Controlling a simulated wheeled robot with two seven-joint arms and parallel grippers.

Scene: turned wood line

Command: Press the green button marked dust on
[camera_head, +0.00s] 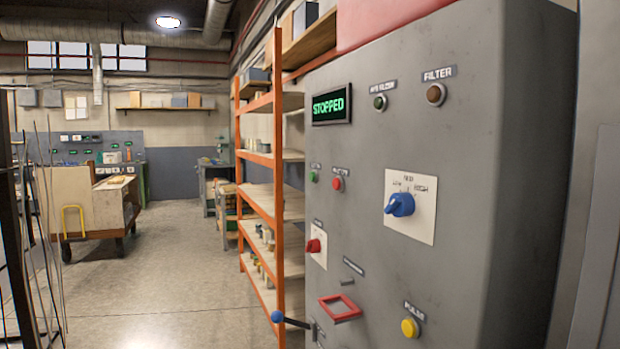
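A grey control cabinet (480,150) fills the right side of the head view, its face turned to the left. A small green button (313,177) sits on the left part of the face, below the display; its label is too small to read. A red button (337,184) is just right of it. The display (332,105) reads STOPPED in green letters. A dark green lamp or button (380,103) sits higher up, beside a brown one (435,94) labelled FILTER. Neither of my grippers shows in this view.
The cabinet also carries a blue selector knob (399,204), a red switch (314,246), a red frame (340,308), a yellow button (409,328) and a blue-balled lever (278,317). An orange shelf rack (278,150) stands behind. Open floor (170,270) lies left; a wooden cart (95,205) is farther back.

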